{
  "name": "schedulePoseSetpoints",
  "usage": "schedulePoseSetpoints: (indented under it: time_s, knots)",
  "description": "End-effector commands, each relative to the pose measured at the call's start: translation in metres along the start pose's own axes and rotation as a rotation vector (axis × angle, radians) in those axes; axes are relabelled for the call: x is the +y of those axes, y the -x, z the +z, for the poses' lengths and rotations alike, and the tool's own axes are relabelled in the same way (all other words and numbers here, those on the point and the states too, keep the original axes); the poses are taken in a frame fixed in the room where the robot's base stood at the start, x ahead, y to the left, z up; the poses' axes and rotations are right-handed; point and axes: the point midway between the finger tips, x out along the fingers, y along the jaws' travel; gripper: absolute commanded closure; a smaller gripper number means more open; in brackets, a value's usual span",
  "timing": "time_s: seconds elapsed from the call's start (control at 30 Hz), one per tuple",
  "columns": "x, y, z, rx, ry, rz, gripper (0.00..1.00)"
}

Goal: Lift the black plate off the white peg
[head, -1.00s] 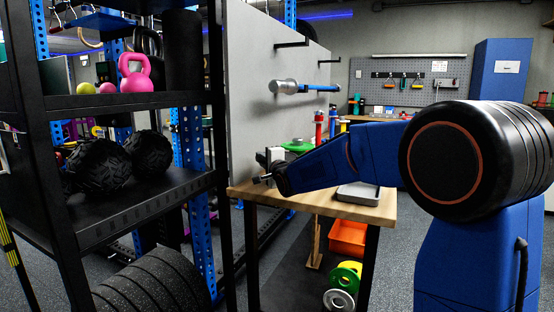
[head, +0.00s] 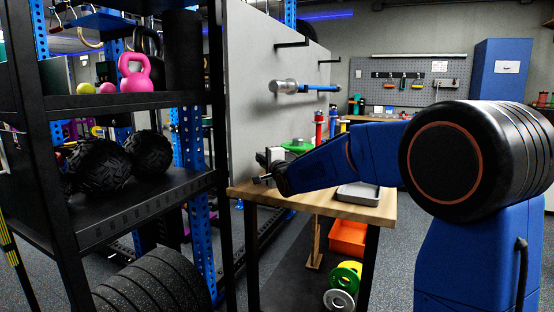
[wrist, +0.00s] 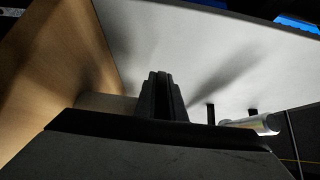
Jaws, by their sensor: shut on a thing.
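My gripper (head: 262,169) is at the left end of my arm, just above the left part of the wooden bench and close to the grey board. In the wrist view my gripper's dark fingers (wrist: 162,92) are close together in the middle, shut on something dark. I take it for the black plate, but its outline does not stand out from the dark fingers. A pale rounded piece (wrist: 105,103) shows left of the fingers, partly hidden; I cannot tell whether it is the white peg. I cannot tell whether the plate is around a peg or clear of it.
The grey board (head: 262,110) stands behind the wooden bench (head: 345,207) and carries a metal peg (head: 284,87) higher up. A grey tray (head: 358,194) and a green disc (head: 298,145) are on the bench. A black shelf rack (head: 150,190) stands close on the left.

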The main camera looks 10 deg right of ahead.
Motion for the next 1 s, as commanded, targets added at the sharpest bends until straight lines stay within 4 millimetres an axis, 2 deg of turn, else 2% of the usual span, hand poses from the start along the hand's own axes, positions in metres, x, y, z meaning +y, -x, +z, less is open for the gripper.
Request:
schedulePoseSetpoints:
  time_s: [0.67, 0.87, 1.0]
  knots:
    - [-0.002, 0.0, 0.0, 0.0, 0.001, -0.002, 1.0]
    - [-0.02, 0.0, 0.0, -0.001, 0.002, -0.006, 1.0]
    - [-0.042, 0.001, 0.0, 0.0, 0.001, -0.007, 1.0]
